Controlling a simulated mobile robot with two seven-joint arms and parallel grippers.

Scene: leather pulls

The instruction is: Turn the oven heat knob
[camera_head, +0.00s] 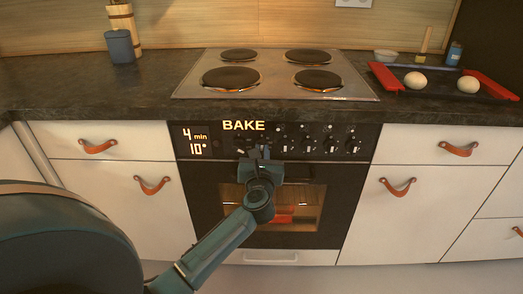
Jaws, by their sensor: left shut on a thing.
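The oven (345,200) is set under the counter, with a black control panel across its top. Its display reads "4 min" and "10°", and the word "BAKE" glows above. A row of dark knobs (331,145) runs along the panel to the right. My left gripper (259,151) is at the left part of this row, shut on a knob, with its arm reaching up from the lower left. The gripper mostly hides the knob it holds, so its pointer angle cannot be read. My right gripper is not in view.
The oven door handle (305,170) lies just below and behind my left gripper. A cooktop (275,88) with several burners is above. A red-handled tray (385,76) with two pale round pieces stands on the right counter. White drawers with leather pulls (99,146) flank the oven.

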